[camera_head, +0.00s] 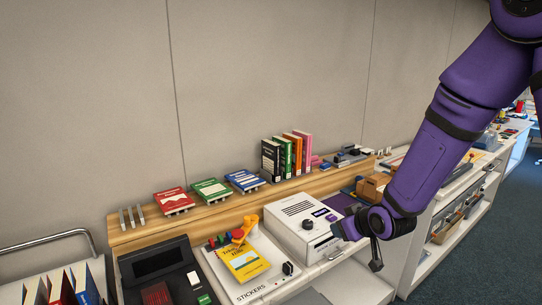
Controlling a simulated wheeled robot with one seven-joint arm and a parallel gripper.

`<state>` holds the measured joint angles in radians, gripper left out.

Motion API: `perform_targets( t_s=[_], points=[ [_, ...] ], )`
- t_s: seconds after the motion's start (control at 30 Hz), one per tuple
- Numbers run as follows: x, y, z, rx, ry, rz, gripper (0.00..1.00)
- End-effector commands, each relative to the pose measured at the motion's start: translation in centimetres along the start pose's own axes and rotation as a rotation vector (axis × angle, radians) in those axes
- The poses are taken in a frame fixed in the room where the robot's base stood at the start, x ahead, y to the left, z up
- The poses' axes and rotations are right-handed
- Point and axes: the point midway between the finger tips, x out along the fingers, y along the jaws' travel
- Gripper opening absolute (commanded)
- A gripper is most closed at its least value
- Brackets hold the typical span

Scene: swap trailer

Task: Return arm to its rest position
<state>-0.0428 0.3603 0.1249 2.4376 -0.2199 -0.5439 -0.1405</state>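My purple arm reaches down from the top right of the head view. A dark finger points down past the counter's front edge. The gripper is small and seen from behind, so its opening and anything between its fingers are hidden.
A wooden shelf (143,236) behind the counter holds flat books (211,190) and several upright books (287,156). A yellow booklet (245,263) lies left of the machine. A cart with books (62,287) stands at lower left. Blue floor (480,250) is clear at right.

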Motion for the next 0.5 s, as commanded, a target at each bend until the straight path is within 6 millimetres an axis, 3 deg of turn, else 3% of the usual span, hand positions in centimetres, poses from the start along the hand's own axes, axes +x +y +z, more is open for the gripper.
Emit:
perform_targets(
  t_s=[0.2,0.5],
  points=[
    [-6.0,2.3,-2.3,0.036,-0.080,0.070,0.53],
    [-15.0,3.8,-3.4,0.122,-0.191,0.144,0.53]
  ],
)
